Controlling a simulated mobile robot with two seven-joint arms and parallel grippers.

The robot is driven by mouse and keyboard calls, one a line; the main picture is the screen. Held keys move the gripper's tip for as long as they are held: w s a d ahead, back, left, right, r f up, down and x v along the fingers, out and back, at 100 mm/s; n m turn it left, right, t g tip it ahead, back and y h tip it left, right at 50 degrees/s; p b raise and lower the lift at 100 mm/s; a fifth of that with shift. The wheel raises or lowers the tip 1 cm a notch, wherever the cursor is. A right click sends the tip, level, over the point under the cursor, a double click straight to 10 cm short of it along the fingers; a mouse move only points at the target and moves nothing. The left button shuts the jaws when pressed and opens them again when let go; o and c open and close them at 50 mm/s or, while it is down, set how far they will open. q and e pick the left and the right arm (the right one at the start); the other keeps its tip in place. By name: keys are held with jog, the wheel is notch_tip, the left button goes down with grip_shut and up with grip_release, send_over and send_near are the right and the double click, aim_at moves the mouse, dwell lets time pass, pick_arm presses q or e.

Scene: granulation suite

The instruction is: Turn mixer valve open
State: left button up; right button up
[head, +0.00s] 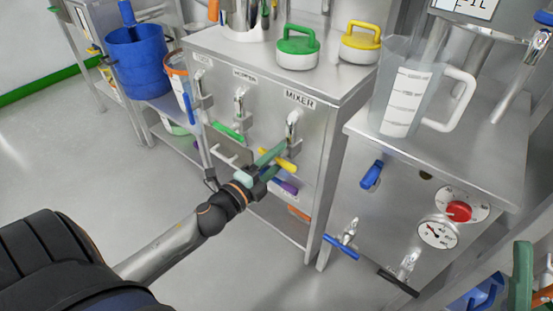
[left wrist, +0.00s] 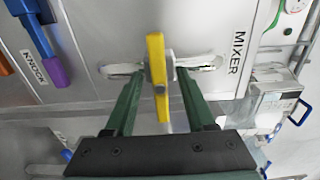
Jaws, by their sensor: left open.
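The mixer valve has a yellow handle (head: 278,160) under the MIXER label (head: 300,98) on the steel cabinet front. In the left wrist view the handle (left wrist: 156,62) runs up and down the picture, with a pale metal fitting behind it. My left gripper (head: 264,162) is at the handle. In the left wrist view its two green fingers (left wrist: 160,88) are open, one on each side of the handle, with gaps visible. I cannot tell how deep the handle sits between them. My right gripper is not identifiable in either view.
Other valves with a green handle (head: 228,132) and a blue handle (head: 188,108) sit left of the mixer valve. A purple handle (head: 285,187) is just below it. A steel unit with a jug (head: 402,90) and red knob (head: 459,211) stands right. Floor at left is clear.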

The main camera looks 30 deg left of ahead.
pick_arm(q)
grip_shut()
dwell(0.4)
